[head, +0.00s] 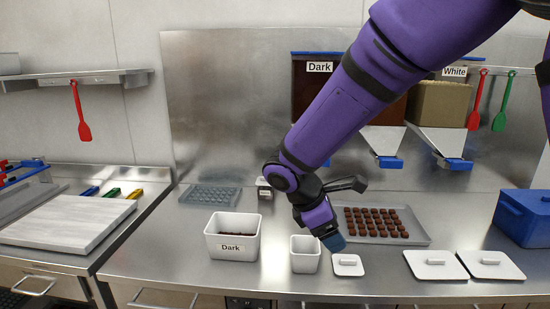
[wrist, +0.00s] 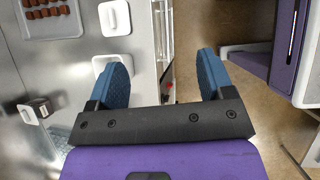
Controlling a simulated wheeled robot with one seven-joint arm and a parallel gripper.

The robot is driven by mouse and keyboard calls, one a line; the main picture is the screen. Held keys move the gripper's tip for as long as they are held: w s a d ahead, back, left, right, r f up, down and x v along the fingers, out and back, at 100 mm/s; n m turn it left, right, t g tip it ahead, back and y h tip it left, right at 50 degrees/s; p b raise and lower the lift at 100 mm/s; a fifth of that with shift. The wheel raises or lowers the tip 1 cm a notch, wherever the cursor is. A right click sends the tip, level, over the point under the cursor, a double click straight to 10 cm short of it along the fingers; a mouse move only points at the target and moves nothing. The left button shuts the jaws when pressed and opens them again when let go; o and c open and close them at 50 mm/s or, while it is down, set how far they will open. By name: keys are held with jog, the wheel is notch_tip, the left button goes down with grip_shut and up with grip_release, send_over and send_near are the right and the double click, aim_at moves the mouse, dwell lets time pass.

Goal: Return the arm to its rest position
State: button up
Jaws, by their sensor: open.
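My gripper (head: 333,242) hangs low over the counter's front area in the head view, with its blue fingertips just above a small white lid (head: 348,266). In the wrist view my gripper (wrist: 163,68) has its two blue fingers wide apart, with nothing between them. My purple arm reaches down from the upper right. An empty-looking small white tub (head: 305,255) stands just left of the fingertips. A white bin labelled Dark (head: 232,246), with dark pieces inside, stands further left.
A tray of chocolates (head: 412,236) lies behind and right of my gripper. Two white lids (head: 435,265) and a blue box (head: 525,222) are to the right. Dispensers labelled Dark (head: 320,85) and White (head: 440,105) hang at the back. A grey mould (head: 210,195) lies at the back left.

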jog(key=s+d+r+m+y, duration=0.4)
jog(key=s+d+r+m, duration=0.45)
jog(key=d+r, duration=0.35)
jog(key=s+d+r+m+t+y, duration=0.1)
jog(key=s+d+m+t, duration=0.1)
jog(key=s, duration=0.4)
jog(key=s+d+r+m+t+y, duration=0.1)
jog(key=s+d+r+m+t, duration=0.1)
jog(key=s+d+m, duration=0.2)
jog(key=shift+s+d+r+m+y, duration=0.25)
jog(key=shift+s+m, duration=0.7)
jog(key=shift+m, duration=0.7)
